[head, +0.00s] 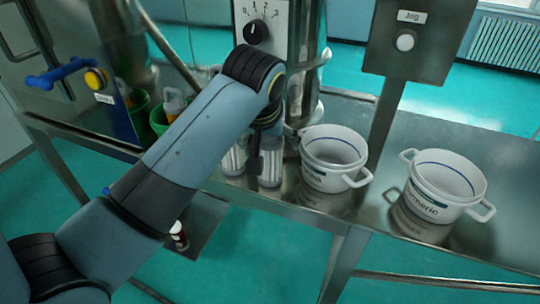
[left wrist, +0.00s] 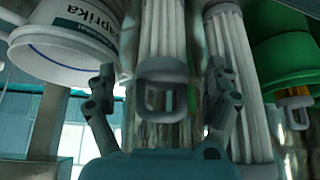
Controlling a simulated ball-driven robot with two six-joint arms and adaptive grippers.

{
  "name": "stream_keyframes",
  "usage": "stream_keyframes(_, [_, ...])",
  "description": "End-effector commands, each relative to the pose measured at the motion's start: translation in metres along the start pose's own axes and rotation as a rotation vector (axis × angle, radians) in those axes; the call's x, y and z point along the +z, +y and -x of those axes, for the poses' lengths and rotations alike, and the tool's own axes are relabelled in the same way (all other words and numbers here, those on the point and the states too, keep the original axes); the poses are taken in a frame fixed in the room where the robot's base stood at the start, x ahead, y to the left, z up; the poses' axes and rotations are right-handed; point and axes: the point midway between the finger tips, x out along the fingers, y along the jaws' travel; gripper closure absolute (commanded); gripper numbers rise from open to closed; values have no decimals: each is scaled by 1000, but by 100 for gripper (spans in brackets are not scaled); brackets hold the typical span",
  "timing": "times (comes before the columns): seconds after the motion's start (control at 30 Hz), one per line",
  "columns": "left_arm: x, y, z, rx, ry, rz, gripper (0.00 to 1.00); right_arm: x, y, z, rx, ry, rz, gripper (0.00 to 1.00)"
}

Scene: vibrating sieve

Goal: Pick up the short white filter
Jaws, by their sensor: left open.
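Two white ribbed filters stand side by side on the metal table. In the left wrist view, which is upside down, one filter (left wrist: 163,35) with a grey loop handle is in the middle and looks like the shorter; the other (left wrist: 240,95) is to its right and looks longer. In the head view they are the right filter (head: 270,168) and left filter (head: 234,160), partly hidden by my arm. My left gripper (left wrist: 162,97) is open, its fingers on either side of the middle filter's handle; contact cannot be told. My right gripper is not in view.
A white paprika pot (head: 335,150) stands close right of the filters, and a turmeric pot (head: 445,185) farther right. Green containers (head: 160,118) are at the left. A control panel with a dial (head: 263,25) and a Jog button box (head: 420,40) stand behind.

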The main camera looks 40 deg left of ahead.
Motion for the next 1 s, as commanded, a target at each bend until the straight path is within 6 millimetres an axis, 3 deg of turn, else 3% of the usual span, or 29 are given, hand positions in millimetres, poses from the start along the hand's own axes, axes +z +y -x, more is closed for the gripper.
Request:
stream_keyframes(0.23, [-2, -3, -35, -1, -2, -1, 15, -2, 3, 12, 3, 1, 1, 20])
stream_keyframes(0.53, [-2, -3, -41, 0, 0, 0, 16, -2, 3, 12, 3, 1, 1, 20])
stream_keyframes(1.0, [-1, -3, -41, 0, 0, -1, 78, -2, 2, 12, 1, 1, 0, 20])
